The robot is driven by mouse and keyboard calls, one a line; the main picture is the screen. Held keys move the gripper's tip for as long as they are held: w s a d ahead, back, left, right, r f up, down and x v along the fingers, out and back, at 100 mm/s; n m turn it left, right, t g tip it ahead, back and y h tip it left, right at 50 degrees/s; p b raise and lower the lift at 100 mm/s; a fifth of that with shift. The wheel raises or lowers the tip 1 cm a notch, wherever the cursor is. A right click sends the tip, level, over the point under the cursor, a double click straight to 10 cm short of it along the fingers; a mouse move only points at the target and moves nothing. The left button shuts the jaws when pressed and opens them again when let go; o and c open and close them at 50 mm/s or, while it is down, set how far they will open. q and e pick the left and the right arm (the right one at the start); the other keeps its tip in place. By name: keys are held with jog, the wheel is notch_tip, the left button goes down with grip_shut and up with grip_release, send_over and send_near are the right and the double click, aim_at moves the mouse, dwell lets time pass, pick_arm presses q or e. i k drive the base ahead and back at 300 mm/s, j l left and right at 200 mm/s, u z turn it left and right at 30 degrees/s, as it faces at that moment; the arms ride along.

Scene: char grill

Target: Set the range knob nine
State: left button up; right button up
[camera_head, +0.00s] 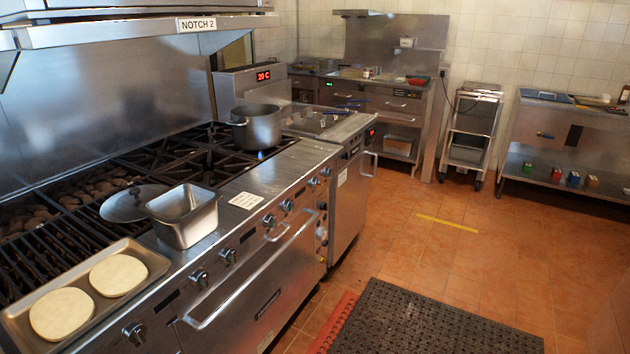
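The range (255,265) runs along the left side, with several dark round knobs on its front panel. One knob (134,333) is nearest, at the bottom left. Two knobs, a left one (199,278) and a right one (227,256), sit close together in the middle. Farther along are another pair of knobs (268,221) (286,205) and two smaller-looking ones (313,182) (326,172). Their pointer settings are too small to read. A sign reading "NOTCH 2" (197,24) hangs on the shelf above. Neither of my grippers is in view.
A pot (258,128) stands over a blue flame. A steel pan (185,216), a lid (132,203) and a tray (150,258) with two flat rounds rest on the range top. An oven handle (250,270) juts out below the knobs. A black mat (430,322) lies on open floor.

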aim_at(315, 182)
jog(key=i+l+z, duration=0.7)
jog(key=i, duration=0.4)
jog(key=i+z, duration=0.4)
jog(key=i, duration=0.15)
jog(key=i+u, duration=0.25)
jog(key=i, duration=0.2)
jog(key=i+l+u, duration=0.2)
jog(key=i, duration=0.2)
jog(key=i+l+u, duration=0.25)
jog(key=i, duration=0.15)
